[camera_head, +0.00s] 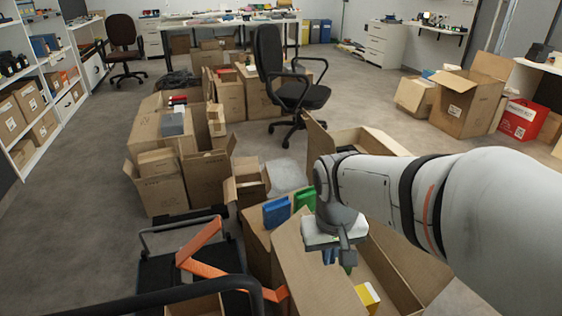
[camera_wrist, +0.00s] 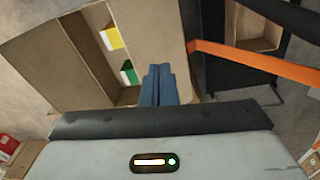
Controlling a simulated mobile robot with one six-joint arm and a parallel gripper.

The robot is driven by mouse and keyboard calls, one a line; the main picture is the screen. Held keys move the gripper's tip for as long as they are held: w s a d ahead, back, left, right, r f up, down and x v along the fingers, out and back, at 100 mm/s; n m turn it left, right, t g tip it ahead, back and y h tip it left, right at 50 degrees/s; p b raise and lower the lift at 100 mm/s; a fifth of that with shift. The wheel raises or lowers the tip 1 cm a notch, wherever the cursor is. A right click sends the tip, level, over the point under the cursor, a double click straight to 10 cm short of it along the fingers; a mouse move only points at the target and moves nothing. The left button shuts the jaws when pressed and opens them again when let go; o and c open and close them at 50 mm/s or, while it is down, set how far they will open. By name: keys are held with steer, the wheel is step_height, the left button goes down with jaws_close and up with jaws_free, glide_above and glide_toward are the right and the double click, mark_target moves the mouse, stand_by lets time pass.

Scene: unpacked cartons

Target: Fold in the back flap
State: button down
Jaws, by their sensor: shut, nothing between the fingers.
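An open cardboard carton (camera_head: 385,270) stands below my arm, with a yellow-and-white box (camera_head: 367,295) inside. A large flap (camera_head: 303,268) stands up along its left side, and another flap spreads out at the right. My gripper (camera_head: 340,262) is shut and empty, pointing down over the carton beside the large flap. In the wrist view the blue-grey fingertips (camera_wrist: 158,72) are together in front of a broad cardboard flap (camera_wrist: 155,30). The yellow box (camera_wrist: 112,38) and a green item (camera_wrist: 128,72) show in the carton's opening. I cannot tell which flap is the back one or whether the fingers touch cardboard.
A blue box (camera_head: 276,212) and a green box (camera_head: 304,200) stand in a neighbouring carton. A black cart with an orange strap (camera_head: 200,268) is at the left. More cartons (camera_head: 160,185) and an office chair (camera_head: 285,90) stand behind. Floor at far left is clear.

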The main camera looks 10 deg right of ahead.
steer(key=w+a+f+n+h, duration=0.1)
steer(key=w+a+h, duration=0.1)
steer(key=w, duration=1.1)
steer(key=w+a+f+n+h, duration=0.1)
steer(key=w+a+f+h, duration=0.1)
steer(key=w, duration=1.1)
steer(key=b+x, duration=0.2)
steer(key=x, duration=0.4)
steer(key=b+x, duration=0.2)
steer(key=x, duration=0.5)
steer(key=shift+s+f, duration=0.2)
steer(key=shift+f, duration=0.2)
steer(key=shift+d, duration=0.1)
steer(key=shift+y+p, duration=0.3)
